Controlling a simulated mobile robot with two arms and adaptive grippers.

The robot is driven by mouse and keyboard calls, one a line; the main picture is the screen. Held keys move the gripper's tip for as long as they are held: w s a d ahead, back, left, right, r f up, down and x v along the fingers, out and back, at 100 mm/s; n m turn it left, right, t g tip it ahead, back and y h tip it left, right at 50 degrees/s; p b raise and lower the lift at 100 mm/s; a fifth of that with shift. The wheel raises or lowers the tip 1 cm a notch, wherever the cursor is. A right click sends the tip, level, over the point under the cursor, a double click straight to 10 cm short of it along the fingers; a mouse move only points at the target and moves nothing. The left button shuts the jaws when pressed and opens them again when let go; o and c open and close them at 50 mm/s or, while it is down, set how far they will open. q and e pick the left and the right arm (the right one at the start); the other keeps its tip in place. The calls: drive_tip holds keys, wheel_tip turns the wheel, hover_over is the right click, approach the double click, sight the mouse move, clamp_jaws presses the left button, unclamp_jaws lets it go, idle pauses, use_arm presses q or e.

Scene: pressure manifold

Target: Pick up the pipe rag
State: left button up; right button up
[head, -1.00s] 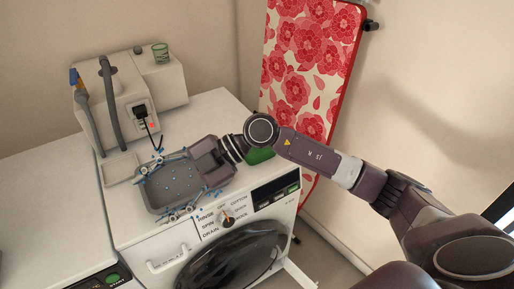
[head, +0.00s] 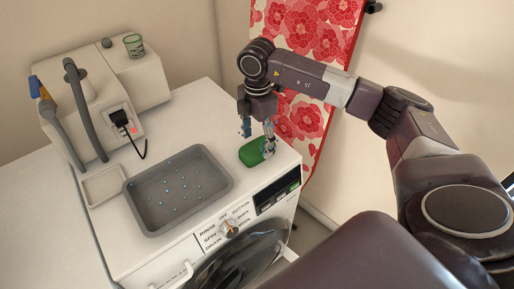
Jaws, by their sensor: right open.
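My left gripper is out of view.
The grey tray (head: 140,189) with several small blue drops lies left of the gripper. A smaller pale tray (head: 88,196) and a white machine (head: 88,92) with grey hoses and a plugged cable stand further left. A floral ironing board (head: 312,30) stands behind.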

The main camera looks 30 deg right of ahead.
sight(257, 146)
wheel_tip(257, 146, down, 2)
drive_tip(key=shift+w+d+f, duration=0.1)
drive_tip(key=shift+w+f, duration=0.05)
drive_tip(key=shift+f, duration=0.4)
drive_tip(key=c, duration=1.2)
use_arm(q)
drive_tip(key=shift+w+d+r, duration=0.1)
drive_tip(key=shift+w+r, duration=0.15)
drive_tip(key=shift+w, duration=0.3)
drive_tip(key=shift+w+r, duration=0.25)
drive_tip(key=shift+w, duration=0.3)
use_arm(e)
drive_tip(key=shift+c, duration=0.2)
drive_tip(key=shift+r, duration=0.1)
